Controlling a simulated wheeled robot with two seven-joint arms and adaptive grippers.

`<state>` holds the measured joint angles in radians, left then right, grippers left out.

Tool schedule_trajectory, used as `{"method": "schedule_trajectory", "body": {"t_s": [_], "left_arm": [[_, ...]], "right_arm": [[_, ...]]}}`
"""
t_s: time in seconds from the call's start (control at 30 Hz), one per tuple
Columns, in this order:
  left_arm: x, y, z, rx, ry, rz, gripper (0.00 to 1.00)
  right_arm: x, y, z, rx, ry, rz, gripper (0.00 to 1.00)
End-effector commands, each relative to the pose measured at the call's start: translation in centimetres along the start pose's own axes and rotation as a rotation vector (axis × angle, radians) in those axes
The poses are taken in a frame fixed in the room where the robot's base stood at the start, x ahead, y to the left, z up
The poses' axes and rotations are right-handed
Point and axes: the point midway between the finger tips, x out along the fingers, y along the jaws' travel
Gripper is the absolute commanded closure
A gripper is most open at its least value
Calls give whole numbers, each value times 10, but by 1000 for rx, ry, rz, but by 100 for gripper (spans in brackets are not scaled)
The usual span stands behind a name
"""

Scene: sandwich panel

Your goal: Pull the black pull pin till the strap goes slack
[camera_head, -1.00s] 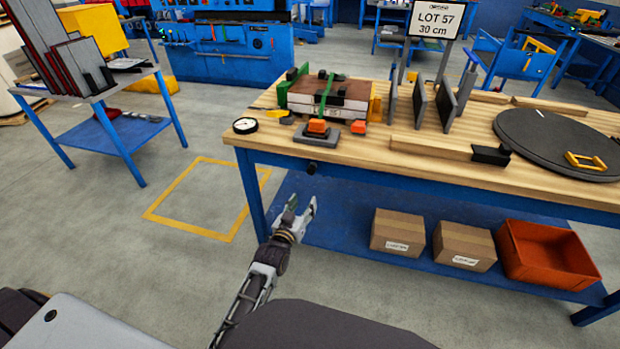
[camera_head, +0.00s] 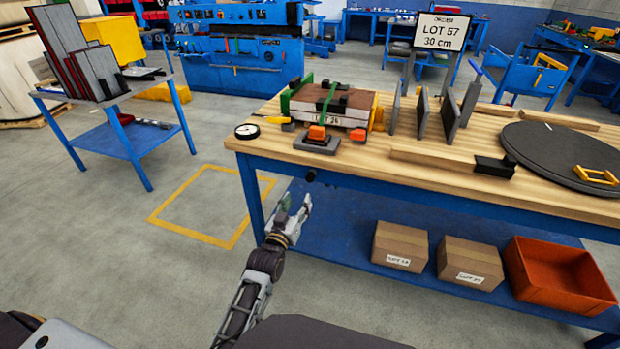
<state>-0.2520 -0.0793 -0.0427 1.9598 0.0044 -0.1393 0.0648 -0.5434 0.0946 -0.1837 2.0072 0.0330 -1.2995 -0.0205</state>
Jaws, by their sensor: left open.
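A small black knob (camera_head: 310,175) sticks out below the front edge of the workbench; it looks like the pull pin, but it is too small to be sure. A green strap (camera_head: 325,98) runs over a stack of panels (camera_head: 344,106) on the bench. An orange and grey block (camera_head: 317,137) sits in front of the stack. My left gripper (camera_head: 293,207) is open and empty, low in front of the bench, below and slightly left of the knob, and apart from it. My right gripper is out of view.
The wooden bench top (camera_head: 395,172) holds a round gauge (camera_head: 247,131), upright grey plates (camera_head: 423,112) and a dark disc (camera_head: 565,155). Its blue lower shelf (camera_head: 345,222) carries two cartons (camera_head: 400,246) and an orange bin (camera_head: 558,277).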

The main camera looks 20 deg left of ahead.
Motion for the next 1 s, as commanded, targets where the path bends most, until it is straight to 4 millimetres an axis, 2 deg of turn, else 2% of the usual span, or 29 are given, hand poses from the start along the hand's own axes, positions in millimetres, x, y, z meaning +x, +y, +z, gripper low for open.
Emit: {"method": "schedule_trajectory", "body": {"t_s": [0.27, 1.0], "left_arm": [[14, 0, 0, 0, 1, 0, 50], [70, 0, 0, 0, 1, 0, 50]], "right_arm": [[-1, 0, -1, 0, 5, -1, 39], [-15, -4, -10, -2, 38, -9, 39]]}}
